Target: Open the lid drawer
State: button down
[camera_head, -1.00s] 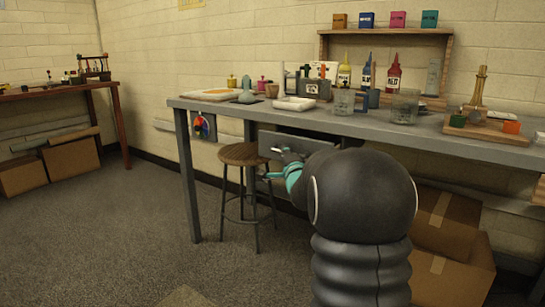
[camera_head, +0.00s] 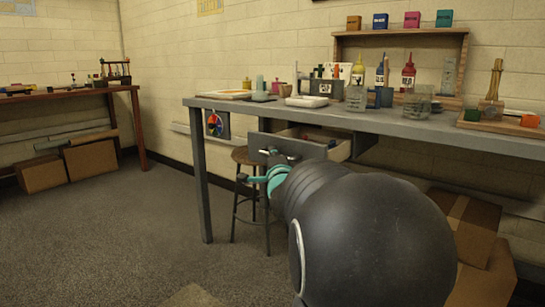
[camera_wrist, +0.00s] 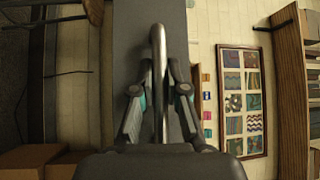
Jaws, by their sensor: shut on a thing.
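The drawer (camera_head: 342,151) under the grey workbench stands pulled out, with its interior showing and some small reddish and blue items inside. Its grey front panel (camera_head: 256,142) faces me and also fills the middle of the wrist view (camera_wrist: 128,40). The bar handle (camera_wrist: 158,45) runs upright in the wrist view. My gripper (camera_head: 277,157) is at the drawer front, and its two fingers (camera_wrist: 158,92) are closed around the handle. My arm hides part of the drawer front's lower right in the head view.
A wooden stool (camera_head: 243,156) stands close behind and left of my gripper. Cardboard boxes (camera_head: 470,220) lie under the bench at right. The floor at left is open.

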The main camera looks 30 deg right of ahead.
jog(key=c, duration=1.2)
grip_release()
jog(key=v, duration=1.2)
